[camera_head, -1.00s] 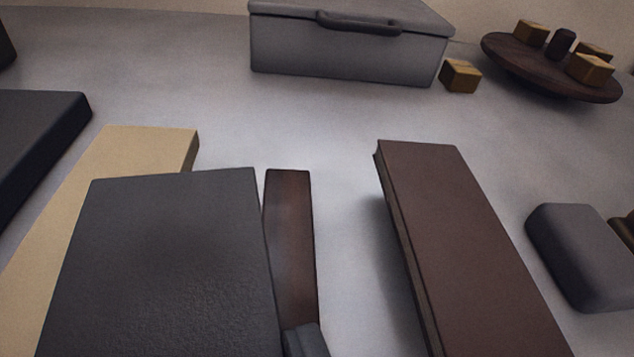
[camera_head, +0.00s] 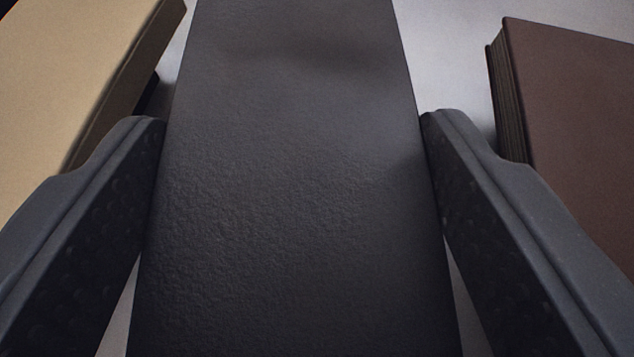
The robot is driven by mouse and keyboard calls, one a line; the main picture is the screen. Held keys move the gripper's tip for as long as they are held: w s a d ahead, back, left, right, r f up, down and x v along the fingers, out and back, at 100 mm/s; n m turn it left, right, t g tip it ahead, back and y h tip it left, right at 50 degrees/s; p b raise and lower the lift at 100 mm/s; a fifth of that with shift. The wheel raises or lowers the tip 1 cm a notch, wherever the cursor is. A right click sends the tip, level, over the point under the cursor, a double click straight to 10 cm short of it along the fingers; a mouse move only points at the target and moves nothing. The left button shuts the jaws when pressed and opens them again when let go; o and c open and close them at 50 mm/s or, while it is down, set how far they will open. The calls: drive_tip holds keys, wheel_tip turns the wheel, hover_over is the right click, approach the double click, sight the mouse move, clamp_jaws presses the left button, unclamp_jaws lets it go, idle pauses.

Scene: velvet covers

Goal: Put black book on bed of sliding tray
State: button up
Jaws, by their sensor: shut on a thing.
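The black book (camera_head: 290,180) fills the middle of the view, its dark grained cover facing me and running out of the top and bottom edges. My gripper (camera_head: 293,115) has one finger on each long side of it, and both fingertips press against its edges. It is shut on the black book. I cannot tell whether the book is lifted or rests on something. The sliding tray cannot be made out in the present view.
A tan block or book (camera_head: 75,70) lies close on the left, near the left finger. A brown book (camera_head: 575,110) with visible page edges lies close on the right. A strip of pale surface (camera_head: 455,60) shows between the black and brown books.

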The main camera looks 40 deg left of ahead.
drive_tip(key=shift+f, duration=0.2)
drive_tip(key=shift+f, duration=0.15)
drive_tip(key=o, duration=1.1)
drive_tip(key=shift+c, duration=0.2)
drive_tip(key=shift+f+b, duration=0.2)
drive_tip(key=shift+b, duration=0.3)
drive_tip(key=p+v, duration=0.2)
drive_tip(key=v, duration=1.2)
drive_tip(key=shift+a+r, duration=0.3)
